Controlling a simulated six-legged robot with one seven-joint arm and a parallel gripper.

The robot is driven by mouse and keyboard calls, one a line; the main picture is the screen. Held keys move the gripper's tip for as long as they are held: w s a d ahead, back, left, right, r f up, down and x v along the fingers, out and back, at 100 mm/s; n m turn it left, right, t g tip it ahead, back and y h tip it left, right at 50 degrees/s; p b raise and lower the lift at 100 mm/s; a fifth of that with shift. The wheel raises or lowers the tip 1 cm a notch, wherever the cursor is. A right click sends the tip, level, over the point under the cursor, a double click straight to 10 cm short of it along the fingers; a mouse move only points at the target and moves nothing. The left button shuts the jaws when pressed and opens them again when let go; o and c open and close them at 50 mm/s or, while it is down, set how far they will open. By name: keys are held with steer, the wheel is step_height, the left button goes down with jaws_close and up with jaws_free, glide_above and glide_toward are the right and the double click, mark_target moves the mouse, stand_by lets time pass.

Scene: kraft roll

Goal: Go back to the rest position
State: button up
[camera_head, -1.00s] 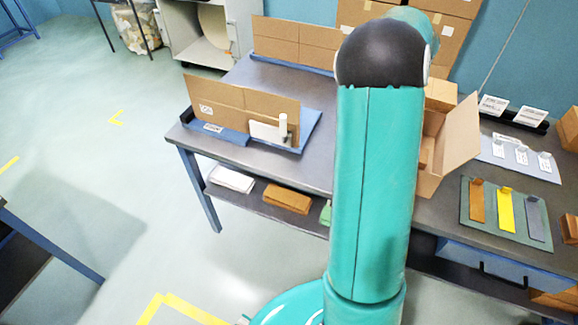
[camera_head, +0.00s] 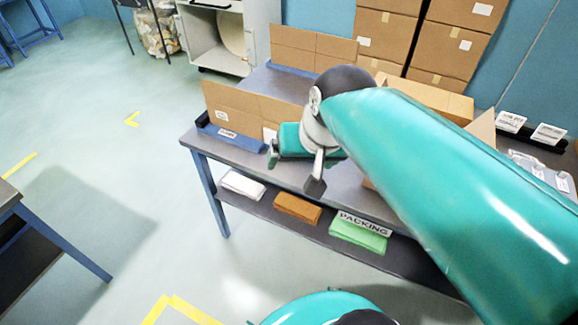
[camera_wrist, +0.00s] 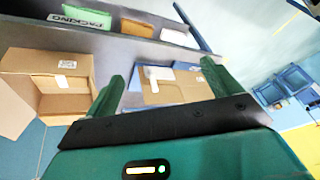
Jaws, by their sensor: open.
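My gripper (camera_head: 294,170) is open with its jaws apart, above the front edge of the grey packing bench (camera_head: 345,190). It hangs in front of the upright cardboard panel (camera_head: 245,108) and covers part of it. In the wrist view my gripper (camera_wrist: 162,72) shows two spread fingers with nothing held between them. A flat cardboard piece (camera_wrist: 170,92) with a white item on it lies beyond the fingers there. My teal arm crosses the right side of the head view and hides much of the bench.
An open cardboard box (camera_wrist: 62,88) stands on the bench. The lower shelf holds a white stack (camera_head: 242,184), a brown stack (camera_head: 298,207) and a green stack (camera_head: 358,235) by a PACKING sign. Stacked cartons (camera_head: 385,35) stand behind.

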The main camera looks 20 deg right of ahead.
steer(key=s+a+n, duration=0.2)
steer(key=s+f+n, duration=0.1)
steer(key=shift+s+a+t+h, duration=0.3)
steer(key=shift+a+t, duration=0.1)
